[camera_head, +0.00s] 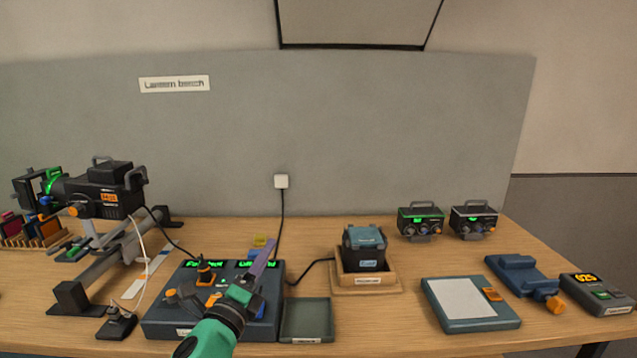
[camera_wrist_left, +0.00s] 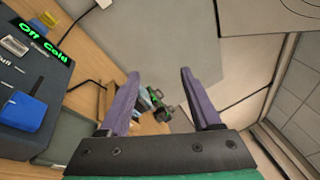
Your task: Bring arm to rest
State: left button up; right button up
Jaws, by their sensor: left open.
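My left gripper (camera_head: 268,246) reaches up over the right side of the control console (camera_head: 160,328) in the head view. Its purple fingers show nearly in line there. In the left wrist view the gripper (camera_wrist_left: 159,74) has its two fingers wide apart with nothing between them. The console carries green lit displays, an orange-and-black lever (camera_head: 205,272) and a blue control, which shows as a blue cap (camera_wrist_left: 24,110) in the wrist view. My arm hides part of the console's front and right. My right gripper is in neither view.
A shallow grey-green tray (camera_head: 308,318) sits right of the console. Behind it, a blue battery-like block (camera_head: 364,243) stands in a wooden holder (camera_head: 366,282). A stage lamp (camera_head: 108,195) on a rail is at left. A tablet-like pad (camera_head: 470,327) lies right. Bare table separates holder and pad.

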pick_arm(q)
jog(key=s+a+f+n+g+y, duration=0.3)
jog(key=s+a+f+n+g, duration=0.15)
jog(key=f+n, duration=0.4)
jog(key=s+a+f+n+g+y, duration=0.3)
jog(key=s+a+f+n, duration=0.25)
jog(key=f+n, duration=0.3)
jog(key=s+a+f+n+g, duration=0.1)
jog(key=s+f+n+g, duration=0.35)
jog(key=s, duration=0.45)
jog(key=s+a+f+n+g, duration=0.1)
jog(key=s+f+n+g, duration=0.25)
jog(key=s+f, duration=0.4)
jog(key=s+f+m+g, duration=0.1)
jog(key=s+f, duration=0.1)
jog(key=f, duration=1)
jog(key=s+f, duration=0.3)
jog(key=f, duration=0.9)
jog(key=s+a+f+g, duration=0.1)
jog(key=s+a+f, duration=0.2)
jog(key=s+f, duration=0.9)
jog(key=s, duration=0.3)
jog(key=shift+s+h, duration=0.25)
jog(key=shift+h, duration=0.05)
